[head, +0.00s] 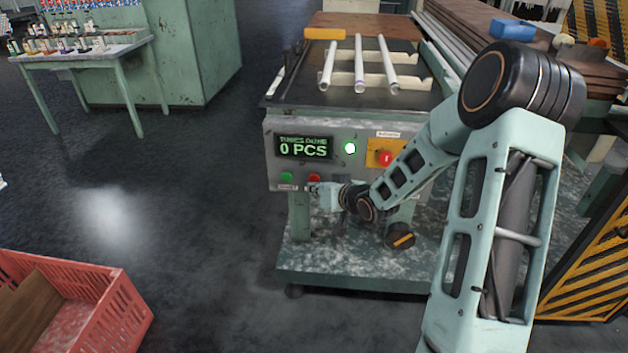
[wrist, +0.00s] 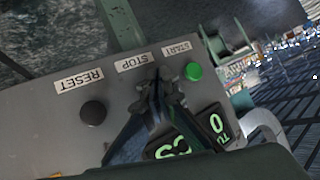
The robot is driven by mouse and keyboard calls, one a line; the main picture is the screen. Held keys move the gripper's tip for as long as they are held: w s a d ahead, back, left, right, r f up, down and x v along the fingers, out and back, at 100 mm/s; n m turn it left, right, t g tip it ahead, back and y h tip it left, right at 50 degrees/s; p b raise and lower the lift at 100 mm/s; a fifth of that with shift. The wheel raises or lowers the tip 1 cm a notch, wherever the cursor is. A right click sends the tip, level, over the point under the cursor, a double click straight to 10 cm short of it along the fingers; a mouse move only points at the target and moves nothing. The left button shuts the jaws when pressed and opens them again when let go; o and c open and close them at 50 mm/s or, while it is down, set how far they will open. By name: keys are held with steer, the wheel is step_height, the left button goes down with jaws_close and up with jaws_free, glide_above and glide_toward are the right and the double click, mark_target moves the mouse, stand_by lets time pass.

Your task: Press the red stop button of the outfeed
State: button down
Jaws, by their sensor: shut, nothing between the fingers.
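The outfeed control panel (head: 272,150) faces me with a row of small buttons along its lower edge. The red stop button (head: 314,177) shows in the head view just above my gripper (head: 312,188). In the wrist view, my gripper (wrist: 157,84) is shut and empty. Its fingertips lie over the spot below the STOP label (wrist: 135,62) and hide the red button there. I cannot tell whether they touch it. The green START button (wrist: 194,72) is on one side and the black RESET button (wrist: 93,112) on the other.
A larger red mushroom button (head: 386,158) sits on a yellow plate at the panel's right. A lit green lamp (head: 350,148) and a display (head: 304,147) reading 0 PCS are above. Glass tubes (head: 360,65) lie on top. A red crate (head: 120,305) stands at lower left.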

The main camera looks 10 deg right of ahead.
steer(key=shift+w, duration=0.1)
stand_by(0.5)
steer(key=shift+w+d, duration=0.15)
steer(key=shift+w, duration=0.2)
steer(key=shift+w+d, duration=0.15)
steer(key=shift+w, duration=0.3)
stand_by(0.9)
steer(key=shift+s, duration=0.1)
steer(key=shift+s+a, duration=0.3)
steer(key=shift+s, duration=0.45)
steer(key=shift+s, duration=0.1)
steer(key=s, duration=0.1)
steer(key=s+a, duration=0.1)
steer(key=s, duration=0.2)
steer(key=shift+s+a, duration=0.25)
steer(key=shift+s, duration=0.05)
steer(key=shift+a, duration=0.1)
stand_by(0.5)
